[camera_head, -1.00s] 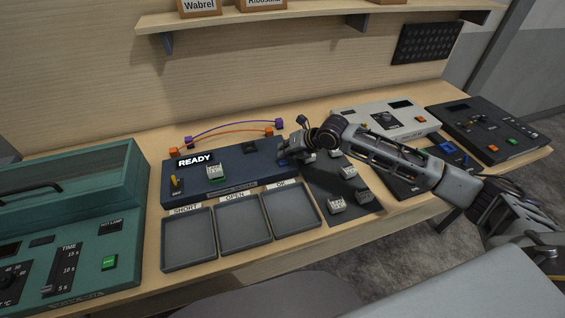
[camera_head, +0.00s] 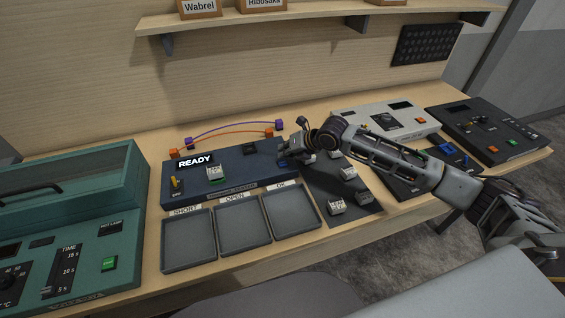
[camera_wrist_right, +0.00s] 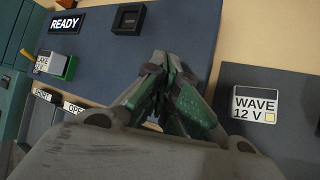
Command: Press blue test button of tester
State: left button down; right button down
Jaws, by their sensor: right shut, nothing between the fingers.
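The tester (camera_head: 240,165) is a dark blue box on the bench with a lit READY display (camera_head: 195,160). It also shows in the right wrist view (camera_wrist_right: 100,75). A white-and-green module (camera_head: 215,173) sits in its top. My right gripper (camera_head: 284,157) is shut and empty at the tester's right end. In the right wrist view, its closed fingertips (camera_wrist_right: 160,62) point down over the tester's top near the right edge. I cannot make out the blue test button; the fingers cover that spot. Contact with it cannot be told. My left gripper is out of view.
Trays marked SHORT (camera_head: 188,242), OPEN (camera_head: 243,225) and OK (camera_head: 293,213) stand in front of the tester. A dark mat (camera_head: 322,187) with several modules lies to the right. A green machine (camera_head: 85,240) stands left. Wires (camera_head: 225,127) arch behind.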

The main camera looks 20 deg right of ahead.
aim_at(285, 161)
jog(key=shift+f, duration=0.9)
dwell(1.8)
jog(key=shift+r, duration=0.2)
jog(key=shift+r+p, duration=0.7)
jog(key=shift+p, duration=0.15)
jog(key=shift+r+p, duration=2.2)
jog(key=shift+r, duration=0.35)
jog(key=shift+f, duration=0.1)
